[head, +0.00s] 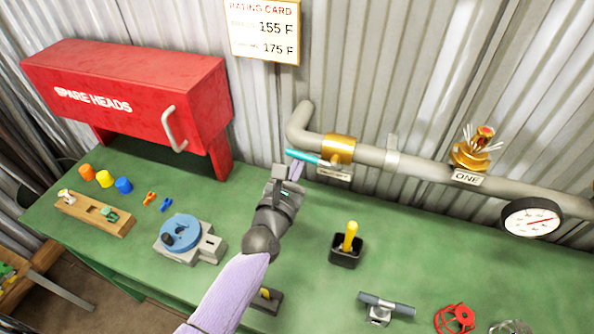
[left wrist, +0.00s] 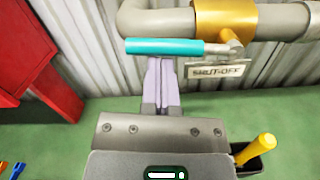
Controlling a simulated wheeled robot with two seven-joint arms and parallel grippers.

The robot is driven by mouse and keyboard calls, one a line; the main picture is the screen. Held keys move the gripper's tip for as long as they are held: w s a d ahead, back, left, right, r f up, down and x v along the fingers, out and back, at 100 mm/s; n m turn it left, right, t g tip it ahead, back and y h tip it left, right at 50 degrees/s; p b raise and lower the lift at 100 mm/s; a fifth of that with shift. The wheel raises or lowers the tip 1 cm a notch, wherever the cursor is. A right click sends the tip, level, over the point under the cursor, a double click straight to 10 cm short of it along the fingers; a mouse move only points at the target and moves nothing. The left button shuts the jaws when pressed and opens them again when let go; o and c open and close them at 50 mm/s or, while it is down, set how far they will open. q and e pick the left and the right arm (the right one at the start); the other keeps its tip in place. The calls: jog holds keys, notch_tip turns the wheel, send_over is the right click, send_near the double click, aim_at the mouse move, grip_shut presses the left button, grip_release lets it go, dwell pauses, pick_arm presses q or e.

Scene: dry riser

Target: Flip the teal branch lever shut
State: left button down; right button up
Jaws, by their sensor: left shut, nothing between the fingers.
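The teal lever (head: 303,156) sticks out to the left from the brass valve (head: 339,149) on the grey pipe. It lies roughly along the pipe, and a "SHUT-OFF" tag (left wrist: 215,71) hangs below the valve. In the left wrist view the teal lever (left wrist: 165,46) runs level across the picture, just beyond the fingertips. My left gripper (head: 297,167) is shut and empty, with its fingertips close below the lever; it also shows in the left wrist view (left wrist: 160,62). I cannot tell whether they touch it. My right gripper is not in view.
A red "SPARE HEADS" cabinet (head: 130,92) stands at the left. A black holder with a yellow handle (head: 349,238) stands on the green bench right of my left gripper. A gauge (head: 532,218) and a brass sprinkler head (head: 473,152) are on the pipe at the right.

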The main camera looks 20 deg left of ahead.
pick_arm(q)
jog(key=d+r+m+p, duration=0.4)
jog(key=r+m+p, duration=0.3)
jog(key=m, duration=0.8)
jog(key=p, duration=0.2)
jog(key=shift+d+r+g+h+p, duration=0.25)
jog(key=shift+g+h+p, duration=0.05)
jog(key=shift+p, duration=0.05)
jog(key=shift+d, duration=0.15)
dwell(0.3)
